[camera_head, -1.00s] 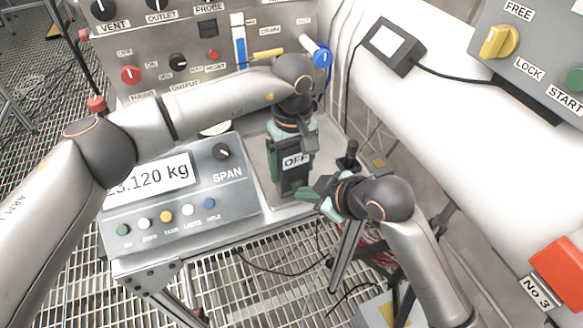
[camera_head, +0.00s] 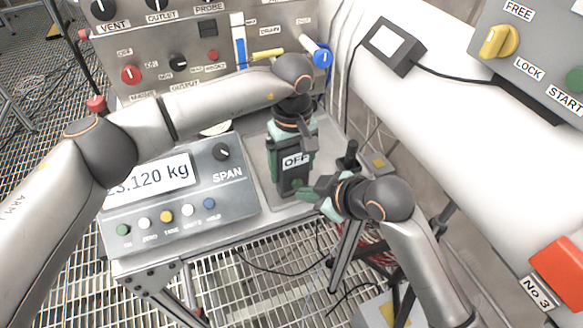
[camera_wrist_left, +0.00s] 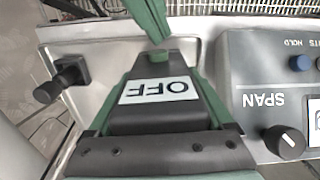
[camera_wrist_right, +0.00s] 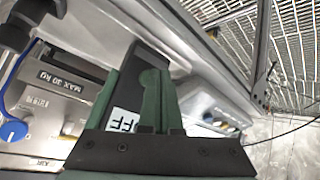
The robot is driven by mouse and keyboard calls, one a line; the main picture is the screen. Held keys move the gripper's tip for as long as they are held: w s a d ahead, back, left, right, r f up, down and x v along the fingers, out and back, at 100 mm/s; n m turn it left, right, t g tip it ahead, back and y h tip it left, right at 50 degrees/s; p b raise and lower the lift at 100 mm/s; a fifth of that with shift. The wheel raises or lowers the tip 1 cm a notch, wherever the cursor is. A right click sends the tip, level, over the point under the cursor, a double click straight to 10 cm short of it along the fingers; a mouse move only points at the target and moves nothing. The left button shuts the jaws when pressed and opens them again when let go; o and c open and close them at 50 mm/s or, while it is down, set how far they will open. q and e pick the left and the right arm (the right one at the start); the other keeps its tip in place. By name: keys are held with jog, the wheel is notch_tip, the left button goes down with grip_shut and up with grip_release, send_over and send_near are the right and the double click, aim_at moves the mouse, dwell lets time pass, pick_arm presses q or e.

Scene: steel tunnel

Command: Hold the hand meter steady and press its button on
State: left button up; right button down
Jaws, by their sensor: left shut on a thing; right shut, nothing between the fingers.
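The hand meter (camera_head: 281,175) is a dark upright body with a white display reading OFF. It stands on the grey metal plate beside the scale. My left gripper (camera_head: 294,145) comes from above and is shut around the meter; its green fingers flank the meter in the left wrist view. My right gripper (camera_head: 304,190) is shut and empty, its tips at the meter's lower front in the head view. In the left wrist view, its green tip (camera_wrist_left: 157,38) overlaps the meter's end.
The scale box (camera_head: 238,194) with the SPAN knob is close on the left. A control panel (camera_head: 205,62) stands behind. A black knob post (camera_head: 348,158) rises right of the meter. A thick white pipe (camera_head: 450,100) fills the right side. Open grating lies below.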

jog(key=shift+w+a, duration=0.1)
jog(key=shift+w, duration=0.1)
dwell(0.5)
jog(key=shift+w+a, duration=0.15)
jog(key=shift+w, duration=0.1)
jog(key=shift+s, duration=0.15)
jog(key=shift+s+d, duration=0.2)
jog(key=shift+s, duration=0.1)
jog(key=s+d, duration=0.2)
jog(key=s, duration=0.3)
jog(key=shift+s+d, duration=0.2)
jog(key=shift+d, duration=0.15)
dwell(0.3)
dwell(0.5)
pick_arm(q)
jog(key=o, duration=1.3)
